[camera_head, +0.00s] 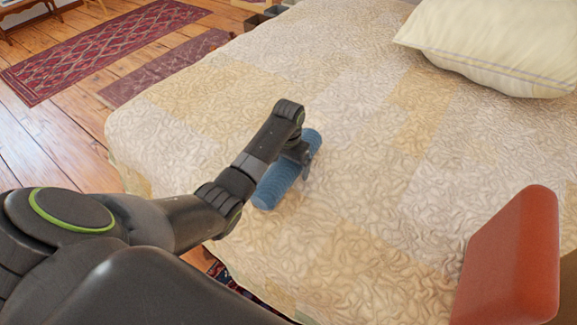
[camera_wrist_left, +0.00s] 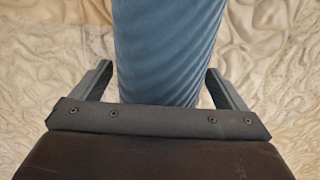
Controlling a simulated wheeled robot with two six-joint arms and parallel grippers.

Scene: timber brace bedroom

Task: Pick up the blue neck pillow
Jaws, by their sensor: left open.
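The blue neck pillow (camera_head: 277,187) is a ribbed cylinder lying on the bed in the head view. My left arm reaches over it from the left and hides part of its middle. My left gripper (camera_head: 305,172) is at the pillow, pointing down. In the left wrist view the pillow (camera_wrist_left: 167,50) runs between the two open fingers of the gripper (camera_wrist_left: 160,88), with a narrow gap showing on each side. My right gripper is not in view.
The bed (camera_head: 370,200) has a crinkled cream patchwork cover with free room around the pillow. A cream pillow (camera_head: 495,45) lies at the back right. A red-orange block-like object (camera_head: 507,260) stands at the lower right. Patterned rugs (camera_head: 100,48) lie on the wooden floor.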

